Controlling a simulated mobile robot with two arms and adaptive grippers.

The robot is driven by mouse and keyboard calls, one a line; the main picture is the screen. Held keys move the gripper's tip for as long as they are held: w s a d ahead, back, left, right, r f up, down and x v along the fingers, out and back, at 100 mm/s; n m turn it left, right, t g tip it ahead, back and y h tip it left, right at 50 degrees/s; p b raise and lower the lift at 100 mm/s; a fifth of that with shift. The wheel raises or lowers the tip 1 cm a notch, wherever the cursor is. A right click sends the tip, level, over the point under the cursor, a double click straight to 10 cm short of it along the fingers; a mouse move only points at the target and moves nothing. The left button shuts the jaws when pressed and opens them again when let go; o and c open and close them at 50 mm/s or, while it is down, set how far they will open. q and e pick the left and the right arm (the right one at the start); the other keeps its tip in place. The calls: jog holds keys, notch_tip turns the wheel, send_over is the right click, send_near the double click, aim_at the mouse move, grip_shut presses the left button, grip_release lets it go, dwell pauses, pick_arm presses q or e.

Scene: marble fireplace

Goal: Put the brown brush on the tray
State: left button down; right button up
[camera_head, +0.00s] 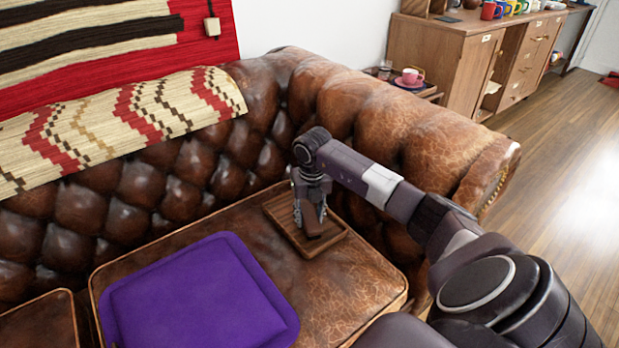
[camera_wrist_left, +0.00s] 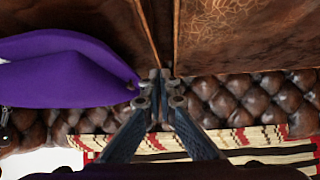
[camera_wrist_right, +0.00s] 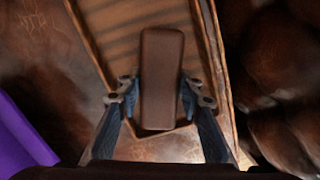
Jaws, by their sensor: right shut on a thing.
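The brown brush (camera_wrist_right: 161,80) is a rounded oblong block between the fingers of my right gripper (camera_wrist_right: 158,90) in the right wrist view. The fingers are shut on its sides. In the head view the right gripper (camera_head: 310,205) points down over the wooden tray (camera_head: 278,210), and the brush (camera_head: 312,224) shows below it, above or on the tray's floor; I cannot tell whether it touches. The tray lies on the leather sofa seat. My left gripper (camera_wrist_left: 163,80) shows in the left wrist view with its fingertips together, nothing seen between them.
A purple cushion (camera_head: 195,295) lies on the seat left of the tray. The sofa's tufted back (camera_head: 140,190) and right armrest (camera_head: 420,120) rise close by. A patterned blanket (camera_head: 120,115) hangs over the back. A side table with a pink cup (camera_head: 410,76) stands beyond the armrest.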

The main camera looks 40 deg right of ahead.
aim_at(309, 215)
pick_arm(q)
jog(key=shift+w+d+r, duration=0.15)
jog(key=shift+w+r, duration=0.2)
jog(key=shift+r, duration=0.05)
pick_arm(e)
jog(key=shift+f, duration=0.3)
jog(key=shift+f, duration=0.1)
jog(key=o, duration=1)
pick_arm(q)
jog(key=shift+w+r+t, duration=0.15)
jog(key=shift+t, duration=0.15)
